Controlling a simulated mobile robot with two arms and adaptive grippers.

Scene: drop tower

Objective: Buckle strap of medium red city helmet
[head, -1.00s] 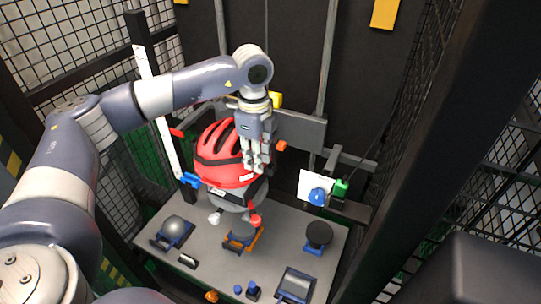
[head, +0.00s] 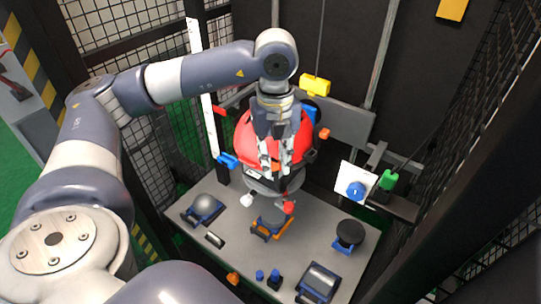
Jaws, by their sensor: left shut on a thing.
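The red city helmet (head: 246,137) with dark vents sits on a grey headform above the grey base plate. My left gripper (head: 278,170) reaches down from above, in front of the helmet, and covers much of its front. Its fingers are close together at the helmet's lower edge, shut on what seems to be the helmet's strap. The strap and buckle are too small and too covered to make out clearly. My right gripper is not in view.
The base plate (head: 222,228) carries a grey dome anvil (head: 205,203), a black round anvil (head: 349,233) and other blocks. A white panel with a blue knob (head: 356,190) stands right of the helmet. A white upright rule (head: 204,110) and mesh fence enclose the tower.

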